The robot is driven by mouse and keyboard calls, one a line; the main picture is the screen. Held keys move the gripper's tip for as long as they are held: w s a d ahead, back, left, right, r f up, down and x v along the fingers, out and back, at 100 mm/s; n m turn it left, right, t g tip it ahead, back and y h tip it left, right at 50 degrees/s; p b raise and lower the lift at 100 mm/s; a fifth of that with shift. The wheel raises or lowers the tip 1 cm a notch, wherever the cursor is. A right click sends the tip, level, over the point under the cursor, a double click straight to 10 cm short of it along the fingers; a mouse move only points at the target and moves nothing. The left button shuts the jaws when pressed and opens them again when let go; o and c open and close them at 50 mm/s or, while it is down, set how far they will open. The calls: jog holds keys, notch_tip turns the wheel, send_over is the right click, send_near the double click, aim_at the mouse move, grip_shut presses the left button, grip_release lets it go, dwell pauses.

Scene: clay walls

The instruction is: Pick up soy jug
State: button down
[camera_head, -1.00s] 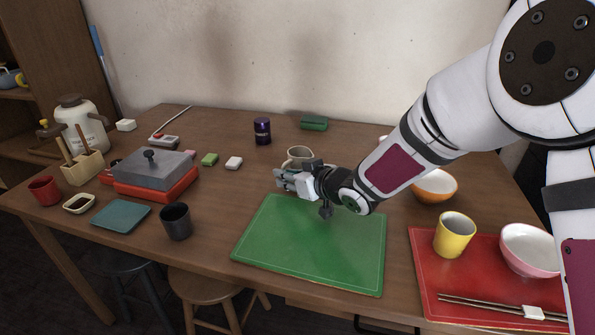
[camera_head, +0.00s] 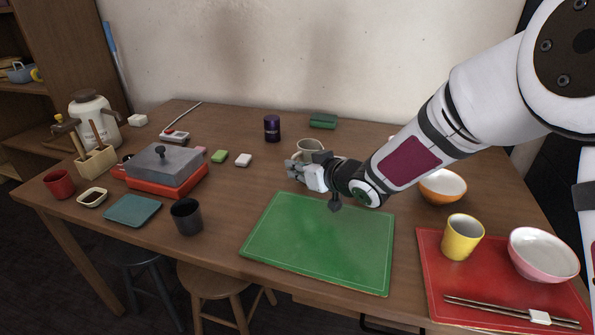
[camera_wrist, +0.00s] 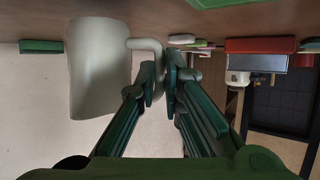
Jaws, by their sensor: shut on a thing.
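The soy jug is a pale cream vessel with a loop handle. In the head view the jug (camera_head: 312,148) is upright behind my gripper (camera_head: 291,170), beyond the green mat's far edge, and partly hidden by the gripper. In the wrist view, which is upside down, the jug (camera_wrist: 98,70) is large at left. Its handle reaches toward the dark green fingers of my gripper (camera_wrist: 160,84), which are shut on it. I cannot tell whether the jug's base touches the table.
A green mat (camera_head: 320,245) lies empty in front. A purple jar (camera_head: 272,128) and a green box (camera_head: 323,121) stand behind. An orange bowl (camera_head: 442,187) and a yellow cup (camera_head: 462,238) are at right. A red and grey grill (camera_head: 166,172) is at left.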

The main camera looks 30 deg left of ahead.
notch_tip(320, 180, up, 2)
jog(key=shift+p, duration=0.3)
jog(key=shift+s+d+r+p, duration=0.2)
jog(key=shift+s+d+p, duration=0.1)
jog(key=shift+s+d, duration=1.55)
jog(key=shift+s+d+r+p, duration=0.25)
jog(key=shift+s+d, duration=1)
jog(key=shift+s, duration=1.15)
jog(key=shift+s+d+r+p, duration=0.2)
jog(key=shift+s+d+p, duration=0.1)
jog(key=shift+s+d, duration=1.55)
jog(key=shift+s+a, duration=0.25)
jog(key=shift+s, duration=0.1)
